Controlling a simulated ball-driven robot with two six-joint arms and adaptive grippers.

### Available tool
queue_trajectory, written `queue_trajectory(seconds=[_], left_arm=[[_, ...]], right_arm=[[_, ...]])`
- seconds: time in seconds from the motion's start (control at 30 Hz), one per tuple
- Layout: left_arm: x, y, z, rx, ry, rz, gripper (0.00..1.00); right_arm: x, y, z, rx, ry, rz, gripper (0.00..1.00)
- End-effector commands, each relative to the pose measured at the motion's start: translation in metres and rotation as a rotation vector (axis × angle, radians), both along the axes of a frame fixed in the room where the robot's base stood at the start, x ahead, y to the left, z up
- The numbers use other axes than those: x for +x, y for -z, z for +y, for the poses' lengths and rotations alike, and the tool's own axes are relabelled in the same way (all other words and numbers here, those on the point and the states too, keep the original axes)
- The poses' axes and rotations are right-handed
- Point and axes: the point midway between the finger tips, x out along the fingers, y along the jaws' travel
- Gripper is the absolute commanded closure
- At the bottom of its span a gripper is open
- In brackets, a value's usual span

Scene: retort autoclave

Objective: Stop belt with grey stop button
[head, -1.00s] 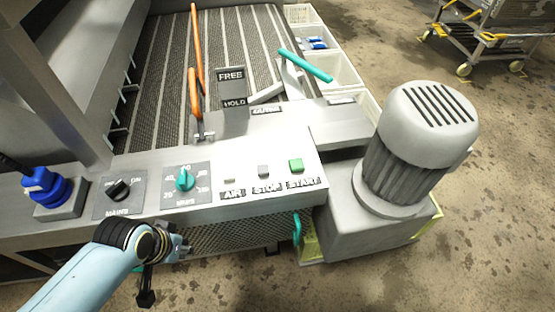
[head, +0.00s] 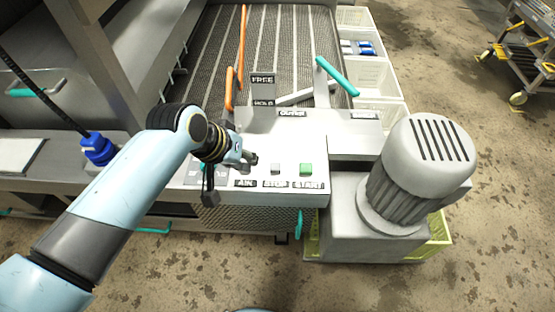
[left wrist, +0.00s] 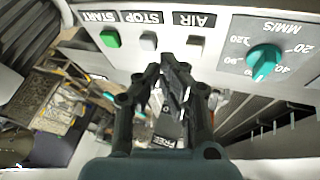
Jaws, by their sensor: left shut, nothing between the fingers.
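The grey stop button (head: 275,168) sits on the pale control panel above its STOP label, left of the green start button (head: 306,169). It also shows in the left wrist view (left wrist: 149,41), upside down with its label. My left gripper (head: 251,159) is shut and empty over the panel, just left of the stop button and apart from it. In the left wrist view its fingertips (left wrist: 172,64) show below the row of buttons. The ribbed belt (head: 280,45) lies behind the panel. My right gripper is out of view.
A small AIR button (left wrist: 195,40) and a teal speed knob (left wrist: 263,62) are close by. An orange lever (head: 230,90) and a teal-handled lever (head: 337,76) rise behind the panel. A grey motor (head: 420,170) stands at the right. White bins (head: 378,72) line the belt.

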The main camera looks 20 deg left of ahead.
Motion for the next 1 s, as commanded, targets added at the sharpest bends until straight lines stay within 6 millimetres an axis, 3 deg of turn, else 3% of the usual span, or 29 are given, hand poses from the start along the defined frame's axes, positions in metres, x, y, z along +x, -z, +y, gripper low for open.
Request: queue_trajectory(seconds=[0.03, 0.1, 0.3, 0.77, 1.0], left_arm=[[0.017, -0.015, -0.009, -0.031, -0.007, -0.018, 1.0], [0.033, -0.027, -0.02, -0.069, -0.015, -0.034, 1.0], [0.06, -0.048, -0.038, -0.133, -0.03, -0.063, 1.0], [0.064, -0.049, -0.041, -0.144, -0.031, -0.067, 1.0], [0.064, -0.037, -0.041, -0.143, -0.031, -0.067, 1.0]], right_arm=[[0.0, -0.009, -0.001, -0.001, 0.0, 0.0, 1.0], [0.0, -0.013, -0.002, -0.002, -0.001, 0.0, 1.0], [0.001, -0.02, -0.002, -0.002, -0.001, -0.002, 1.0], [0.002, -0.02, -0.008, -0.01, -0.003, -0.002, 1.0], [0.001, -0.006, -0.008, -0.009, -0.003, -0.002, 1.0]])
